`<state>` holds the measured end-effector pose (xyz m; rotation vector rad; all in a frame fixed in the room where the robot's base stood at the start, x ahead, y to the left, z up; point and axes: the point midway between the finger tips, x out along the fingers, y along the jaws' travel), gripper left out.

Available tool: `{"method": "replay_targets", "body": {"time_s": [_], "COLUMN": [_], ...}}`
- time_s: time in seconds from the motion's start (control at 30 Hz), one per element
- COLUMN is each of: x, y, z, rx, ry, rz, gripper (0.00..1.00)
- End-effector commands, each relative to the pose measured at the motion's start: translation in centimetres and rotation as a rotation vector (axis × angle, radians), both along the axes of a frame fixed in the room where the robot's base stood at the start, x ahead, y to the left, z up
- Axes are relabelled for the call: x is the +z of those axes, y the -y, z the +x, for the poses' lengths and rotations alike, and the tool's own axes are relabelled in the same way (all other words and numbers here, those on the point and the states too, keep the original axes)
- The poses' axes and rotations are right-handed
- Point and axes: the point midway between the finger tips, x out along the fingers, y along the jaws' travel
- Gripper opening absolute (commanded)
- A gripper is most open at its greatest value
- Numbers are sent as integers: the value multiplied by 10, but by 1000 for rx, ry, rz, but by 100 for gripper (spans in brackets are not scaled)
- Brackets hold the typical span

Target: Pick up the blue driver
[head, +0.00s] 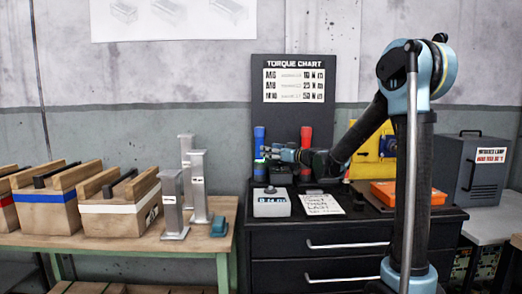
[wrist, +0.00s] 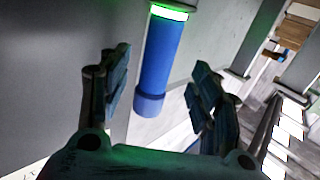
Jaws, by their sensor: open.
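The blue driver (head: 259,139) stands upright against the dark torque chart panel, left of a red driver (head: 306,138). A green lit band rings it near one end. In the wrist view the blue driver (wrist: 157,62) lies between and beyond my two fingers, with clear gaps to both. My gripper (head: 274,153) is beside the blue driver in the head view, coming from the right. It also shows in the wrist view (wrist: 162,62), open with nothing held. I cannot tell exactly how far the fingertips are from the driver.
A dark drawer cabinet (head: 345,275) carries a white box (head: 271,204), a paper card (head: 321,204) and an orange case (head: 400,194). A grey cabinet (head: 470,165) stands at right.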

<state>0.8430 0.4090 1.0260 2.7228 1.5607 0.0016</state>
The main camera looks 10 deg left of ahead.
Motion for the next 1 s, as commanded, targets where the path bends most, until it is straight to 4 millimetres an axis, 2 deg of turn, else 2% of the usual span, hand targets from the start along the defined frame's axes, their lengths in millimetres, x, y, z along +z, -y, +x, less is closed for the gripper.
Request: {"method": "replay_targets", "body": {"time_s": [0.1, 0.47, 0.73, 1.0], "x": [0, 1, 2, 2], "y": [-14, -31, -60, -64], "z": [7, 19, 38, 41], "rx": [1, 1, 1, -1], "ry": [0, 0, 0, 0], "rz": [0, 0, 0, 0], "gripper": [58, 58, 58, 58]}}
